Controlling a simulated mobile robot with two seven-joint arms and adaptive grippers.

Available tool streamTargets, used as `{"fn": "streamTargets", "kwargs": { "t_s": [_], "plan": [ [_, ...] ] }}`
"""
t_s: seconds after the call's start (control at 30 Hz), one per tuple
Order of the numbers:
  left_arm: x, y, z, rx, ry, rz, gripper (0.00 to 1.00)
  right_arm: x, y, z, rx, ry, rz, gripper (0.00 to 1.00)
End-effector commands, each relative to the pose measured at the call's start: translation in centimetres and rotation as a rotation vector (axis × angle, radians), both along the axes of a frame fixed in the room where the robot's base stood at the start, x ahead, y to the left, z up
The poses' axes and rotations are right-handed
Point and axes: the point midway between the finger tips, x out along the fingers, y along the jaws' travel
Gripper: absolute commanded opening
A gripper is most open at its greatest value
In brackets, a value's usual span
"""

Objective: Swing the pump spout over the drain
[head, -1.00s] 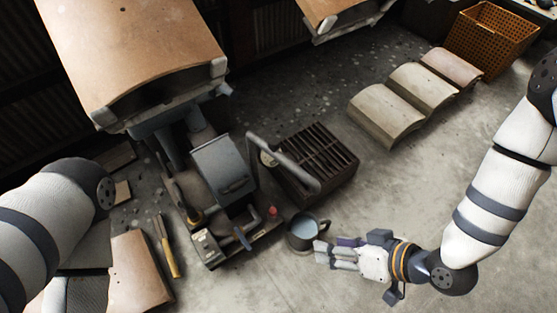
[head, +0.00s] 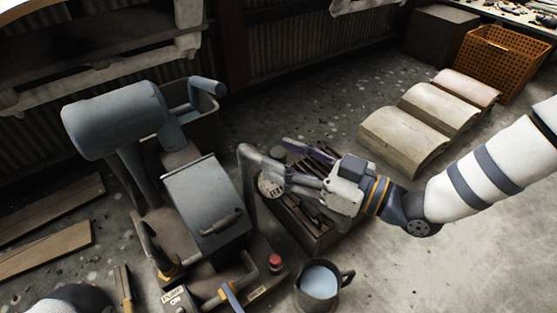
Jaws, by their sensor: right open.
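The pump spout (head: 248,163) is a bent grey pipe. It rises beside the blue-grey pump housing (head: 207,200) and runs right at its top, in part behind my right gripper. The drain (head: 311,243) is a dark slatted box on the floor, below and right of the spout's bend. My right gripper (head: 283,160) is open, with its fingers along the spout's upper arm above the drain. I cannot tell whether they touch the pipe, and the spout's outlet is hidden. My left gripper is out of view.
A metal mug of pale liquid (head: 320,280) stands in front of the drain. A red button (head: 275,263) and a small lever (head: 231,297) sit on the pump's base. Curved tiles (head: 407,140) and an orange crate (head: 500,60) are at the back right. The floor at right is open.

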Motion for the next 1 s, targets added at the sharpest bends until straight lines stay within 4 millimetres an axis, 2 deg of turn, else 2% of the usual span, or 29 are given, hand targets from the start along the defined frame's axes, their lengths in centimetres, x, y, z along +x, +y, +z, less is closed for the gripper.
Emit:
{"fn": "streamTargets", "kwargs": {
  "t_s": [0.13,0.4,0.6,1.0],
  "plan": [
    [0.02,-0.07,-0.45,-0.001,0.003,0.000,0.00,0.80,1.14,-0.11,-0.001,0.001,-0.001,0.46],
    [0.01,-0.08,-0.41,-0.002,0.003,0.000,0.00,0.90,1.29,0.00,-0.001,0.002,-0.001,0.44],
    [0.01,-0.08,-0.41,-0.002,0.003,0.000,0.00,0.88,1.28,-0.02,-0.001,0.003,-0.001,0.00],
    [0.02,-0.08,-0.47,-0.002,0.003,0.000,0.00,0.92,1.38,-0.06,-0.001,0.002,0.010,0.00]
  ]
}}
